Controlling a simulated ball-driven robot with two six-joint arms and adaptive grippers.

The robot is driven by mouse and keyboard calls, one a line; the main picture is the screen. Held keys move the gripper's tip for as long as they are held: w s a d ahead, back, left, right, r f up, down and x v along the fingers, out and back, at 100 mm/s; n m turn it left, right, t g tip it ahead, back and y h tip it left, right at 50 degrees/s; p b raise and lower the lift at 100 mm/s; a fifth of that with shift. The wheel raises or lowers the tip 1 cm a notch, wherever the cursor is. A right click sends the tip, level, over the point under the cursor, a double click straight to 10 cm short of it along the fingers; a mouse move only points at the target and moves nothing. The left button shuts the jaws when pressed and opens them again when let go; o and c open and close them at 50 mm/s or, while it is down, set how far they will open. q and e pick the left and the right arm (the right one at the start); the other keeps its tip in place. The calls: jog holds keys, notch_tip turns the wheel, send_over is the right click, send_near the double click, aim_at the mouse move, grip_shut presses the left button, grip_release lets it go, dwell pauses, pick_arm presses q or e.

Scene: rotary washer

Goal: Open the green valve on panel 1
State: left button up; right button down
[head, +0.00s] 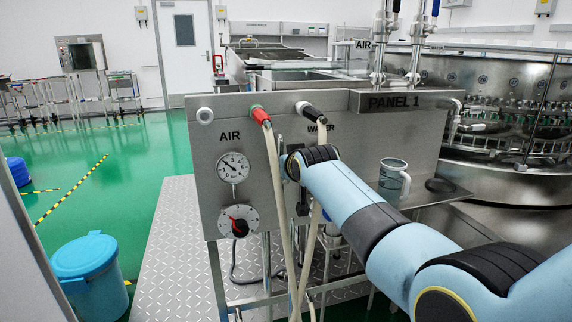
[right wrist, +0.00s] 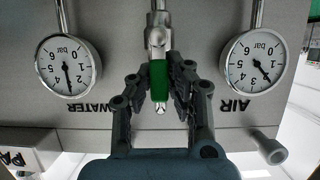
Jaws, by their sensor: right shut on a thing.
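The green valve (right wrist: 158,80) shows in the right wrist view as a green handle on a metal fitting, lined up with its pipe. My right gripper (right wrist: 160,70) is shut on it, with a dark finger on each side. In the head view the steel panel (head: 210,165) carries the PANEL 1 sign (head: 395,101). My right arm reaches from the lower right to the panel below the WATER label and hides the valve and most of the gripper there. My left gripper is not in view.
Pale hoses (head: 279,190) hang in front of the panel. A mug (head: 393,179) stands right of my arm. A blue bin (head: 90,270) stands at lower left.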

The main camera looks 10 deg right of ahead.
jog(key=shift+s+f, duration=0.1)
jog(key=shift+f, duration=0.15)
jog(key=c, duration=1.2)
grip_release()
jog(key=shift+r, duration=0.15)
jog(key=shift+c, duration=0.2)
jog(key=v, duration=0.7)
jog(key=shift+s, duration=0.15)
